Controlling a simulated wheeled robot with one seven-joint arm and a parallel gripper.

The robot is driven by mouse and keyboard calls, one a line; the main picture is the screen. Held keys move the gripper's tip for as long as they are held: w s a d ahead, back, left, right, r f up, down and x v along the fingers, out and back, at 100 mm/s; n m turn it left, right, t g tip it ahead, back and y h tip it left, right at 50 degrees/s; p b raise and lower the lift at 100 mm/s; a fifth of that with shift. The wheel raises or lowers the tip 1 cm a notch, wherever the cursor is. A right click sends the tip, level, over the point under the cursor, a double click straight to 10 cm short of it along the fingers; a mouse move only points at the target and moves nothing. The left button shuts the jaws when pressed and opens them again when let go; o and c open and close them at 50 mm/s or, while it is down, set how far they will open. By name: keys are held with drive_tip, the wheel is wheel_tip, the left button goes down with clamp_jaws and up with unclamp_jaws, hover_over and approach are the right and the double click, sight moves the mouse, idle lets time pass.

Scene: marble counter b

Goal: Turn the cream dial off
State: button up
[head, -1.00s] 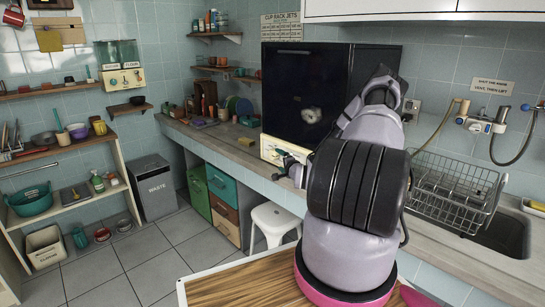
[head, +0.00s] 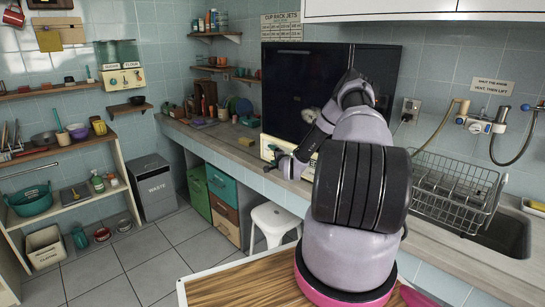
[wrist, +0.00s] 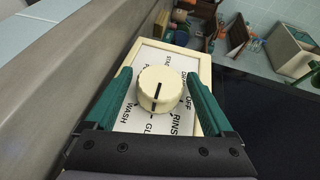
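The cream dial (wrist: 160,89) is a round knob on a white label plate in a cream frame (wrist: 183,55). A short black line on its face runs nearly up and down in the wrist view, its lower end towards a partly hidden "GL" label. "OFF" and "RINSE" are printed to its right, "WASH" at lower left. My gripper (wrist: 162,97) is open, with one teal finger on each side of the dial and visible gaps between. In the head view my gripper (head: 275,161) is at the cream control panel (head: 267,150); the dial cannot be made out there.
The black appliance (head: 302,85) stands behind the panel on the counter (head: 215,140). A dish rack (head: 455,190) and sink are to the right of my arm. A white stool (head: 272,218) stands below the counter.

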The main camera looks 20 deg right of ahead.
drive_tip(key=c, duration=1.1)
drive_tip(key=shift+o, duration=0.2)
drive_tip(key=shift+r, duration=0.1)
drive_tip(key=n+g, duration=0.1)
drive_tip(key=g, duration=0.2)
drive_tip(key=shift+r+g+h, duration=0.1)
drive_tip(key=shift+g+h, duration=0.2)
drive_tip(key=g, duration=0.2)
drive_tip(key=n+g, duration=0.1)
drive_tip(key=g, duration=0.1)
drive_tip(key=shift+w+a+h, duration=0.15)
drive_tip(key=shift+a+h, duration=0.05)
drive_tip(key=shift+h, duration=0.2)
drive_tip(key=n+g+h, duration=0.1)
drive_tip(key=g, duration=0.5)
drive_tip(key=n+g+h, duration=0.1)
drive_tip(key=g, duration=0.1)
drive_tip(key=shift+d+h, duration=0.1)
drive_tip(key=shift+h, duration=0.2)
drive_tip(key=shift+g, duration=0.4)
drive_tip(key=o, duration=1.4)
drive_tip(key=shift+c, duration=0.2)
